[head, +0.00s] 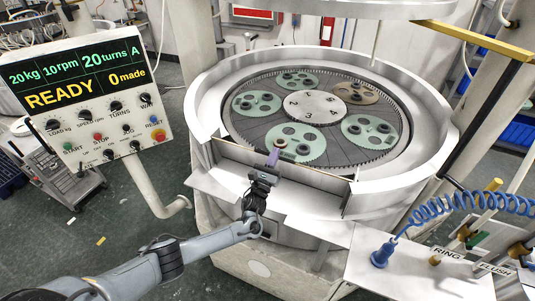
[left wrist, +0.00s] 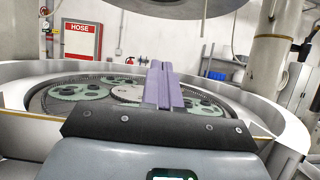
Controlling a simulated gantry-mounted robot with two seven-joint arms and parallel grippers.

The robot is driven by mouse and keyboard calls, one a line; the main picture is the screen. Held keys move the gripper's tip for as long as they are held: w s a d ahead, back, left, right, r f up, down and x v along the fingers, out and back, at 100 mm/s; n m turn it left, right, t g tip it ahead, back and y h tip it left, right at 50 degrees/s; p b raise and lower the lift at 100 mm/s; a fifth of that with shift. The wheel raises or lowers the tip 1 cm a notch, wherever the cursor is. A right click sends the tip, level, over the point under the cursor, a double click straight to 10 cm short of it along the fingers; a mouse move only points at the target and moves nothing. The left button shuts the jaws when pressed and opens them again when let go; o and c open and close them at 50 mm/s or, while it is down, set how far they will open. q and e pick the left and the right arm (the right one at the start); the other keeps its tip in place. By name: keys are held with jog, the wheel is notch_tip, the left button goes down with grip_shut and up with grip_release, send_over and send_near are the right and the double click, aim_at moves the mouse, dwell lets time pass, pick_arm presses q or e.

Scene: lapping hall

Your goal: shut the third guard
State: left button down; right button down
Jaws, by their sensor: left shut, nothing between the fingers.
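The lapping machine's round guard wall (head: 436,145) circles the toothed plate. At the front, a grey panel with a brown top edge (head: 318,178) spans the gap in that wall; it may be the third guard, but no label shows which guard is which. My left gripper (head: 273,157) reaches over this panel's top edge at the front. Its purple fingers are shut and empty, close to the nearest green carrier; contact cannot be told. In the left wrist view the shut fingers (left wrist: 165,85) point toward the plate. My right gripper is not in view.
Green carriers (head: 300,144) and one brown carrier (head: 356,92) surround a numbered centre disc (head: 314,107). The control panel (head: 85,95) at left reads READY, 0 made. A blue coiled hose (head: 450,203) with a blue nozzle (head: 382,254) is at right.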

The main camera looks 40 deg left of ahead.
pick_arm(q)
jog(key=s+a+f+b, duration=0.3)
jog(key=s+f+b, duration=0.35)
jog(key=b, duration=0.25)
jog(key=s+a+f+b, duration=0.3)
jog(key=s+f+b, duration=0.2)
jog(key=f+b, duration=0.3)
jog(key=p+x, duration=0.1)
jog(key=x, duration=1.2)
jog(key=shift+w+f, duration=0.15)
